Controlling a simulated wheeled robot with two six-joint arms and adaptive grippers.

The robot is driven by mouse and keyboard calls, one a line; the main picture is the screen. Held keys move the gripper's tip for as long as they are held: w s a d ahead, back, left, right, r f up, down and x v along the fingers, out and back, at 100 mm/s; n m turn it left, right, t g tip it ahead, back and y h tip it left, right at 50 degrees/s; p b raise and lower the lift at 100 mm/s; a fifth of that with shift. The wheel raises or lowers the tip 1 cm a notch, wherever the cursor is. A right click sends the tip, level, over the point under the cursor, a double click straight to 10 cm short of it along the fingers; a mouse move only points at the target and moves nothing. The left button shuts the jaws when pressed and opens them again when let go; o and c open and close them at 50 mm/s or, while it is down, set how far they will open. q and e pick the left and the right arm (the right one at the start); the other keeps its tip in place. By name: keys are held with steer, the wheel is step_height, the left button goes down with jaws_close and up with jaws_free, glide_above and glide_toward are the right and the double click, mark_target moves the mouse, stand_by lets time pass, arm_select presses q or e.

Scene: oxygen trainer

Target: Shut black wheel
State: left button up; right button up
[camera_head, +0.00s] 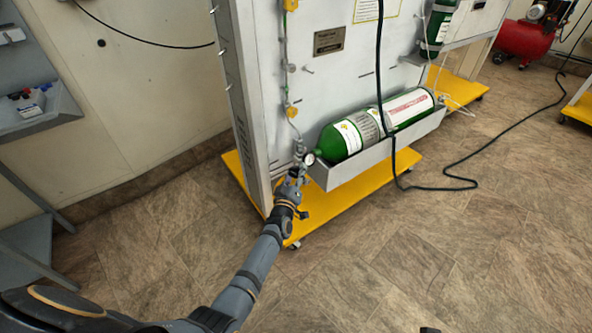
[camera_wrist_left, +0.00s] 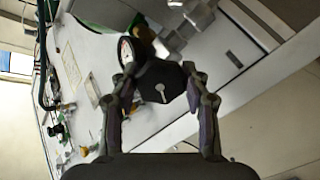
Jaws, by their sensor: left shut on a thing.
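The black wheel (camera_wrist_left: 160,82) is a dark, many-sided knob with a light mark at its centre, in the middle of the left wrist view. My left gripper (camera_wrist_left: 158,88) has one finger on each side of the wheel and is shut on it. In the head view my left gripper (camera_head: 292,178) is at the valve end of the green cylinder (camera_head: 345,138), and the wheel is hidden there by my gripper. A round pressure gauge (camera_head: 309,159) sits just beside the gripper; it also shows in the left wrist view (camera_wrist_left: 126,52). My right gripper is not in view.
The cylinder lies in a grey tray (camera_head: 350,172) on a white panel stand with a yellow base (camera_head: 335,205). A black cable (camera_head: 440,187) hangs down and runs over the floor. A grey shelf (camera_head: 45,115) stands left. The front floor is clear.

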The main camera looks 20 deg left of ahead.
arm_select(q)
steer(key=shift+m+p, duration=0.55)
steer(key=shift+m, duration=0.45)
steer(key=m+p, duration=0.2)
steer(key=m, duration=0.4)
steer(key=shift+p, duration=0.3)
steer(key=shift+f+m+p, duration=0.15)
steer(key=shift+m+p, duration=0.25)
steer(key=shift+m, duration=1.4)
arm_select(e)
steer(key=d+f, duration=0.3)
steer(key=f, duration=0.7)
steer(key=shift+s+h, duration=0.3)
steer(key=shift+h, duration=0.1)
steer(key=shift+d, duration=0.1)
arm_select(q)
steer(key=o, duration=1.2)
steer(key=shift+c, duration=0.2)
steer(key=s, duration=1.2)
steer(key=shift+d, duration=0.4)
